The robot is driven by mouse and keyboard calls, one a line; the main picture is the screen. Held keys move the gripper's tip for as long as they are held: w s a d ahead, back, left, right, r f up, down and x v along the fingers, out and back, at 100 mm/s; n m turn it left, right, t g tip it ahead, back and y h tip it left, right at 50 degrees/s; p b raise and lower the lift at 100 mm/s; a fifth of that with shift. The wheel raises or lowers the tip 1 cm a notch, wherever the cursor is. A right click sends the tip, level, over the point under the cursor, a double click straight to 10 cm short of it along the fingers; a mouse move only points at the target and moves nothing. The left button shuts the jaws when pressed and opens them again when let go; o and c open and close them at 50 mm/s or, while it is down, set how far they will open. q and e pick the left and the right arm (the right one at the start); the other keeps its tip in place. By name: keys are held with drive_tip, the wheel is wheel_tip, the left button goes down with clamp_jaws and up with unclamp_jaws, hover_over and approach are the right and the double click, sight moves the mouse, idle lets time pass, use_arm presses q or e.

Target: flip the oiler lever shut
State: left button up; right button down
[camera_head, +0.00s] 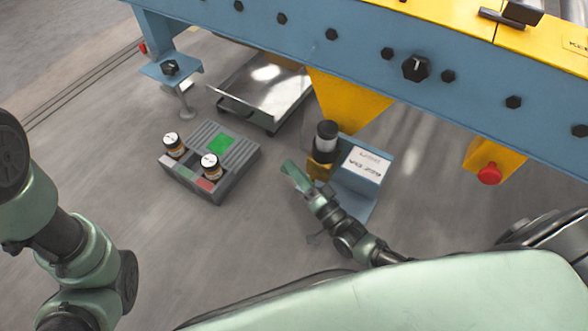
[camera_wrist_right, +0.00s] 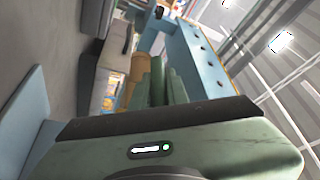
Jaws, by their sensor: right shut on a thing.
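The oiler (camera_head: 325,140), with a black cap, a pale bowl and a yellow base, stands upright beside the blue bracket with the white label. My right gripper (camera_head: 291,171) is at the lower left of the oiler, its green fingers close together. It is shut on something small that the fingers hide. I cannot make out the oiler lever in either view. In the right wrist view the fingers (camera_wrist_right: 166,88) point away, with a tan rounded part (camera_wrist_right: 139,72) just left of them. My left arm shows at the left edge, but its gripper is out of view.
A grey tray (camera_head: 232,175) with two small jars (camera_head: 211,166) lies to the left. A metal pan (camera_head: 268,92) is behind it. The blue beam (camera_head: 350,50) crosses above, with a black knob (camera_head: 416,68). A red button (camera_head: 489,174) hangs at the right. The floor in front is clear.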

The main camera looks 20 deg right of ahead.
drive_tip(key=c, duration=1.4)
unclamp_jaws()
drive_tip(key=p+v, duration=0.3)
drive_tip(key=v, duration=0.4)
drive_tip(key=shift+s+d+f, duration=0.1)
drive_tip(key=shift+s+f, duration=0.05)
drive_tip(key=shift+s, duration=0.2)
